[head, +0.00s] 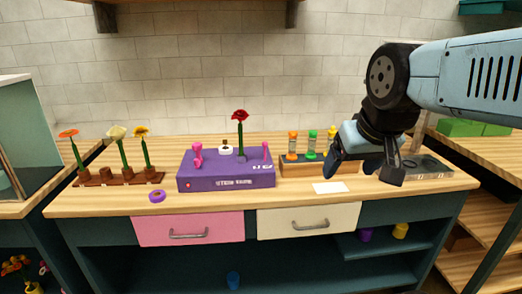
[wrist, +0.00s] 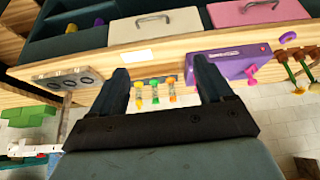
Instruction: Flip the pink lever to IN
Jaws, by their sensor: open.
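A purple box (head: 225,178) with white lettering on its front stands on the wooden bench. A slim pink lever (head: 265,152) rises at its right end, above small white marks too blurred to read. A thicker pink part (head: 197,154) stands at its left end. A red flower (head: 240,117) stands upright at the box's back. My gripper (head: 362,173) is open and empty, right of the box above the bench. In the wrist view my gripper's fingers (wrist: 160,66) are apart; the purple box (wrist: 232,60) shows beyond the right finger, which may hide the slim lever.
A rack with several coloured vials (head: 312,145) stands between box and gripper. A white card (head: 330,187) lies in front of it. A flower rack (head: 115,178) and a purple ring (head: 157,196) are at left. A grey plate (head: 428,168) lies at right.

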